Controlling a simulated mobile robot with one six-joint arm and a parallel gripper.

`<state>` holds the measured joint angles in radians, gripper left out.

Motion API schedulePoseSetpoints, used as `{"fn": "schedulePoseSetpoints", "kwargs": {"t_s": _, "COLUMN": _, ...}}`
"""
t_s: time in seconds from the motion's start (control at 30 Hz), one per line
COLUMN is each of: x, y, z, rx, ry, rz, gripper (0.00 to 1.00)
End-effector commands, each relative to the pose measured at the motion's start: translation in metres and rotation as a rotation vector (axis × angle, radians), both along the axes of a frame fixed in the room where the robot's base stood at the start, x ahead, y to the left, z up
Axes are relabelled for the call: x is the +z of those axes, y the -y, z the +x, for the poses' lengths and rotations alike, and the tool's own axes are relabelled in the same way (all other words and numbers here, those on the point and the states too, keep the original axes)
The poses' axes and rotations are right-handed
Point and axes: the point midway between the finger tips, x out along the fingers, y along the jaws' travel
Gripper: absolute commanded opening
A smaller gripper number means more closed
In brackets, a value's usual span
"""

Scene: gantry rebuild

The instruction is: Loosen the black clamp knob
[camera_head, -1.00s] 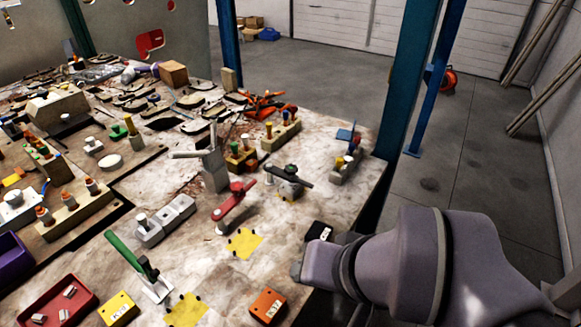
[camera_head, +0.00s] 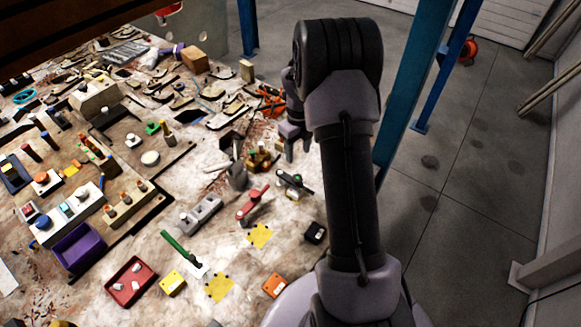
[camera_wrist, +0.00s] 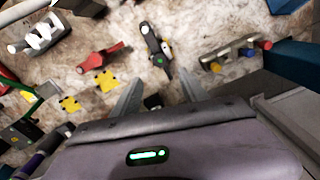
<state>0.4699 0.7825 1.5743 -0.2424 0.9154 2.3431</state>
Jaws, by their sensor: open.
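A clamp with a black handle and a green-topped centre (camera_head: 293,181) stands near the table's right edge. It shows again in the wrist view as a black clamp (camera_wrist: 156,46), lying ahead of the fingertips. A separate black knob cannot be made out clearly. My gripper (camera_head: 297,150) points down behind the clamp in the head view.
A red-handled clamp (camera_head: 253,204) stands left of the black one, and a green-handled clamp (camera_head: 180,247) farther front. A block with coloured pegs (camera_wrist: 235,53) lies to the right in the wrist view. A small black box (camera_head: 315,232) sits near the table edge. Blue posts (camera_head: 412,70) stand beyond it.

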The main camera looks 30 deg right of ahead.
Motion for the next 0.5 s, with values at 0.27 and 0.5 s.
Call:
{"fn": "schedulePoseSetpoints", "kwargs": {"t_s": 0.27, "x": -0.081, "y": -0.001, "z": -0.001, "rx": 0.002, "ry": -0.002, "rz": 0.002, "gripper": 0.51}}
{"fn": "schedulePoseSetpoints", "kwargs": {"t_s": 0.5, "x": -0.112, "y": -0.001, "z": 0.0, "rx": 0.003, "ry": 0.0, "rz": 0.001, "gripper": 0.51}}
